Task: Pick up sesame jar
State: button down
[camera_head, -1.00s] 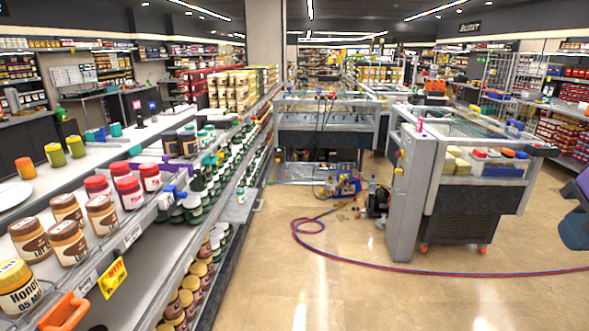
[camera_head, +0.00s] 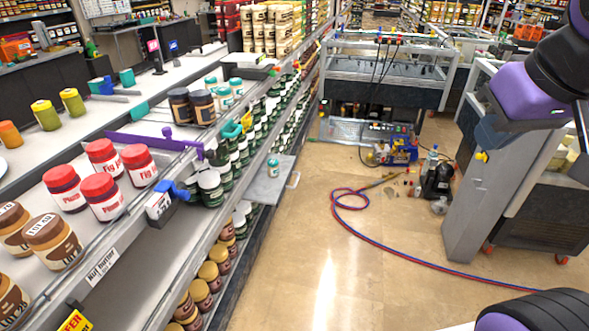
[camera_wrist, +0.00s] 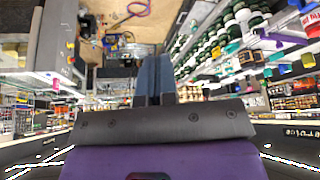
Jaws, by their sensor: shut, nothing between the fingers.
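No label in view reads as sesame, so I cannot tell for sure which jar is the sesame jar. A small pale jar with a teal lid (camera_head: 273,167) stands alone on a grey ledge (camera_head: 256,190) jutting from the shelf. Similar teal-lidded jars (camera_head: 233,88) and two dark jars (camera_head: 190,106) stand on the upper shelf. My gripper (camera_head: 486,138) is at the upper right, well apart from the shelf jars. In the wrist view its two blue-grey fingers (camera_wrist: 155,75) are together, with nothing between them.
Red-lidded jars (camera_head: 110,195) and brown jars (camera_head: 52,240) fill the near shelf. A purple bar (camera_head: 155,141) lies along it. A red and blue hose (camera_head: 385,245) loops over open floor. Pump equipment (camera_head: 400,150) and a grey cabinet (camera_head: 468,175) stand beyond.

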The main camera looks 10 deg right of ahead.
aim_at(272, 167)
jog(key=i+l+u, duration=0.15)
jog(key=i, duration=0.15)
jog(key=i+u, duration=0.1)
jog(key=i, duration=0.2)
jog(key=i+l+u, duration=0.2)
jog(key=i+l, duration=1.25)
jog(key=i, duration=0.25)
jog(key=i+l, duration=0.2)
jog(key=i, duration=0.3)
jog(key=u, duration=0.05)
